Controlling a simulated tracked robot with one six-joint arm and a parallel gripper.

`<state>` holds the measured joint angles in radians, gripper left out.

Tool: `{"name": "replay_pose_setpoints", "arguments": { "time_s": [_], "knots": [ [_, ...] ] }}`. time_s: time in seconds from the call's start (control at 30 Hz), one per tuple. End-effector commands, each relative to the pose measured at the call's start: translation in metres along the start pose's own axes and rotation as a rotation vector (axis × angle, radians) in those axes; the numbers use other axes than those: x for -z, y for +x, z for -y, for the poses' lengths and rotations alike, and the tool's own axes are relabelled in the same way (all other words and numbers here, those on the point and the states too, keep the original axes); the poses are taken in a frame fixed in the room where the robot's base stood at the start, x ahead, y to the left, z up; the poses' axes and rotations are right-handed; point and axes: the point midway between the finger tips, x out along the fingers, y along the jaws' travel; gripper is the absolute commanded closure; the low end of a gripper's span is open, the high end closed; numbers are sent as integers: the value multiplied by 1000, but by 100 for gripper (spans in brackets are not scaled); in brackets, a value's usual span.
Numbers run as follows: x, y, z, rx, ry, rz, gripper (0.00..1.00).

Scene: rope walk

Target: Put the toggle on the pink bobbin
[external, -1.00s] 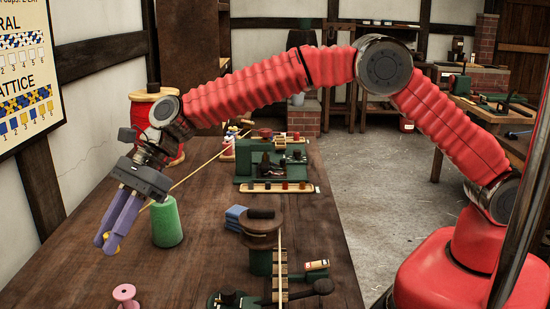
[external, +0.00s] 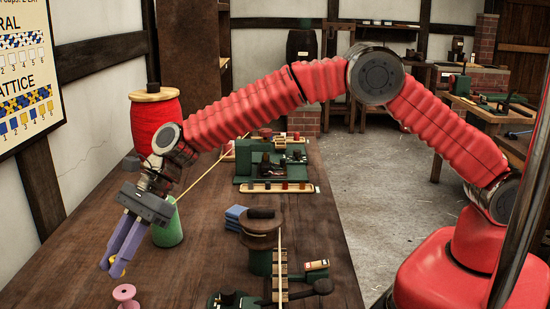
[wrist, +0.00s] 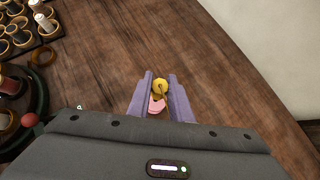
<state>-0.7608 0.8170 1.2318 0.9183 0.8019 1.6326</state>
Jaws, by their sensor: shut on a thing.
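My gripper (external: 111,268) is shut on a small yellow toggle (external: 118,267), held between the tips of its lilac fingers. In the wrist view the toggle (wrist: 160,86) shows as a round yellow piece at the fingertips; the fingers hide part of it. The pink bobbin (external: 125,294) stands on the bench near the bottom edge of the external view, just below the fingertips in the picture. A part of the pink bobbin (wrist: 157,105) shows between the fingers in the wrist view. The toggle looks apart from the bobbin.
A green cone (external: 168,226) stands behind my gripper, with a large red spool (external: 155,125) farther back. Blue blocks (external: 236,213) and a brown-topped green post (external: 261,240) stand to the right.

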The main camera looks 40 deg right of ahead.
Motion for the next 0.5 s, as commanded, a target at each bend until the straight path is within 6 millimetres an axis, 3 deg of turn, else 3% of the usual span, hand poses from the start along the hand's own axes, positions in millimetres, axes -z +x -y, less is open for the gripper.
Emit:
{"name": "replay_pose_setpoints", "arguments": {
  "time_s": [0.23, 0.5],
  "knots": [
    [26, 25, 0, -2, 3, -2, 100],
    [32, 32, 0, 0, 0, 0, 100]
  ]
}}
